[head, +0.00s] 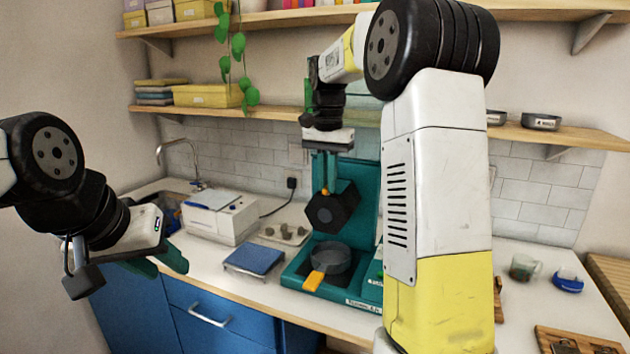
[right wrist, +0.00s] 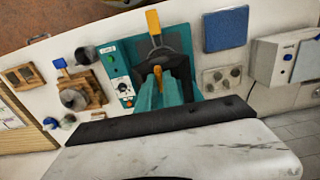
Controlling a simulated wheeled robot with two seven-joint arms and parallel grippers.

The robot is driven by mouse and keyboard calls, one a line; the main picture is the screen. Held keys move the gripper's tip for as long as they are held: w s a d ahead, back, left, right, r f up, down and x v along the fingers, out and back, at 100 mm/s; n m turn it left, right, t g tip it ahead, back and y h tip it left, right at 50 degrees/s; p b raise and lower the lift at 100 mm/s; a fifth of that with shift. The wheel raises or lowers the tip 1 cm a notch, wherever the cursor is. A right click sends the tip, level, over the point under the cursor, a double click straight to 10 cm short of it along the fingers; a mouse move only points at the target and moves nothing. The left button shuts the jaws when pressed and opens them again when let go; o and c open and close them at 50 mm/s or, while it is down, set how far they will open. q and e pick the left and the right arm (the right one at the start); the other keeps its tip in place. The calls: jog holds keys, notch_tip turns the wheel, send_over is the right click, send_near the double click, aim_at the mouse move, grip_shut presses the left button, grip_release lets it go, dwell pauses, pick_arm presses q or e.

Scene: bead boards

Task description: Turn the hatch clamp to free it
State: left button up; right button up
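The teal press machine (head: 365,205) stands on the counter with a dark many-sided head (head: 330,210) over a dark round pan (head: 330,257) with an orange handle (head: 314,281). A small orange piece (head: 325,191), which looks like the hatch clamp, sits on top of the dark head. It also shows in the right wrist view (right wrist: 158,72). My right gripper (head: 325,184) points down over it, with teal fingers (right wrist: 158,90) on either side. I cannot tell whether they grip it. My left gripper (head: 162,262) is empty and open, away at the left.
A blue pad (head: 254,260), a tray of grey knobs (head: 285,233) and a white box machine (head: 220,218) stand left of the press. A glass cup (head: 523,268) and a blue container (head: 567,281) are at the right. A shelf (head: 275,110) runs behind my right arm.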

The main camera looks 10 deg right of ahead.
jog(key=shift+n, duration=0.3)
grip_shut()
jog(key=n, duration=0.8)
jog(key=shift+n, duration=0.4)
jog(key=n, duration=0.4)
jog(key=shift+n, duration=2.2)
jog(key=o, duration=0.7)
grip_release()
jog(key=shift+c, duration=0.2)
